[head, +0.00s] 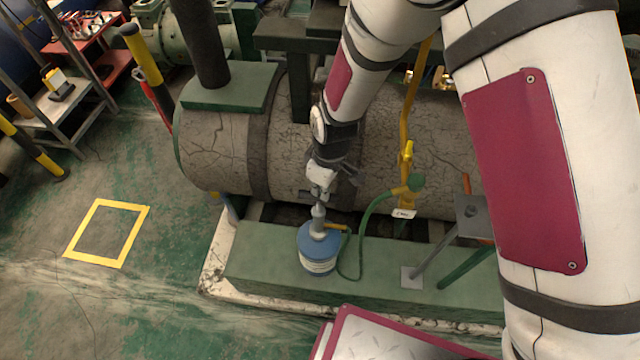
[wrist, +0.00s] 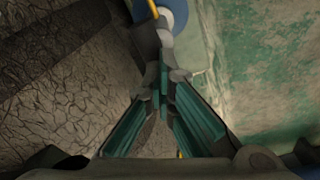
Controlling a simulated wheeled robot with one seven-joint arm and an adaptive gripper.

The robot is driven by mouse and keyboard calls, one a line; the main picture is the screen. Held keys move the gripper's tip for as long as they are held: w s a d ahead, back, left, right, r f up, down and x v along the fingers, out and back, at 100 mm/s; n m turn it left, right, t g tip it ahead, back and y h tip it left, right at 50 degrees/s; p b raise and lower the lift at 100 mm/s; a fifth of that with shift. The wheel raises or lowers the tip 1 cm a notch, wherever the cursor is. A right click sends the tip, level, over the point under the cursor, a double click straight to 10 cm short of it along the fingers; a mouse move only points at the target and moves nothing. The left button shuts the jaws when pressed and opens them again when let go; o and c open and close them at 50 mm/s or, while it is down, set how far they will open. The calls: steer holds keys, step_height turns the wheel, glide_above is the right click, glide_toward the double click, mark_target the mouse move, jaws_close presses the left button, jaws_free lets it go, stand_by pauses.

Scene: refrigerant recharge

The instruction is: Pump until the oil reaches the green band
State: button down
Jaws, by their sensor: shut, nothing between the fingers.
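The oil pump is a blue and white can (head: 317,262) with a grey pump head (head: 318,222), standing upright on the green base. Its blue top also shows in the wrist view (wrist: 176,14). My gripper (head: 319,197) points down just above the pump head. In the wrist view its green-lined fingers (wrist: 163,78) are shut with nothing between them, close to the grey shaft. Whether they touch it I cannot tell. A green hose (head: 364,222) runs from the can to a green fitting by the yellow pipe. I cannot make out an oil level or a green band.
A cracked grey tank (head: 220,150) lies behind the can. A yellow pipe with a valve (head: 407,155) rises at its right. A grey bracket (head: 440,255) stands right of the can. A yellow floor square (head: 106,233) and open floor lie left.

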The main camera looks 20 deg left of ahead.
step_height(320, 180, down, 3)
steer(key=shift+f+b, duration=0.15)
steer(key=shift+b, duration=0.4)
steer(key=d, duration=0.1)
steer(key=d+r+p, duration=0.1)
steer(key=d, duration=0.1)
steer(key=shift+s+r, duration=0.15)
steer(key=shift+s, duration=0.15)
step_height(320, 180, up, 12)
steer(key=d, duration=0.1)
steer(key=shift+s+d, duration=0.1)
stand_by(0.8)
stand_by(0.7)
